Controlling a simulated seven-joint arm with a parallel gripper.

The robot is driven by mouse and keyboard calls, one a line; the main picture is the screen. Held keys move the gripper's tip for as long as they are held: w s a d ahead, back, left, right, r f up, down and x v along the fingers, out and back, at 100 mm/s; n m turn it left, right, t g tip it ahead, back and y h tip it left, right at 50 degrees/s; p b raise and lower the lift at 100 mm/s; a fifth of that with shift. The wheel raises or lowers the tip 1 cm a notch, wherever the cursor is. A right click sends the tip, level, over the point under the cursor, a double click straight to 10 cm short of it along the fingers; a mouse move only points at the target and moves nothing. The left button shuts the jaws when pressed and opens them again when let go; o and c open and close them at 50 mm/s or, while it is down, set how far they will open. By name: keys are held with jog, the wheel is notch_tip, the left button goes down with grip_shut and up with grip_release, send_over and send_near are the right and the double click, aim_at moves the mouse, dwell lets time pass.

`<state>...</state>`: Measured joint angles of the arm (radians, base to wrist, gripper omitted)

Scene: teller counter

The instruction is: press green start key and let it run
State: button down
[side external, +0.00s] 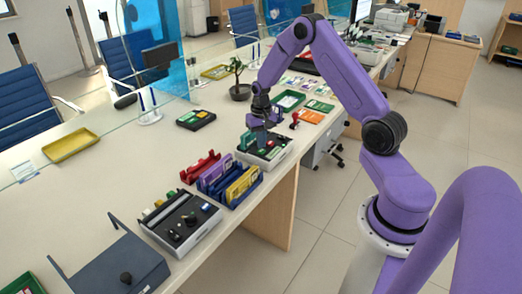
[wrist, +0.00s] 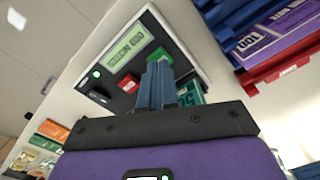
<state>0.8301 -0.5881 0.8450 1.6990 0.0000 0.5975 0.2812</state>
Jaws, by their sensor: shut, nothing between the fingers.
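A counting machine (side external: 283,158) with a dark top and pale sides sits on the counter below my gripper (side external: 262,143). In the wrist view its lit display (wrist: 131,46), a red key (wrist: 128,83) and a small green light (wrist: 96,74) show. A green key (wrist: 158,55) lies right at the tips of my gripper (wrist: 158,66), which partly hide it. My gripper is shut and empty, with its fingers pointing down at the panel. I cannot tell whether the fingertips touch the key.
A second dark-topped device (side external: 182,222), a potted plant (side external: 238,82) and a black box (side external: 196,119) are nearby. The counter's left part is mostly clear.

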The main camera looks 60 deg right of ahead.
aim_at(261, 150)
jog(key=shift+f, duration=0.95)
jog(key=shift+r, duration=0.15)
notch_tip(261, 150, up, 9)
dwell(1.3)
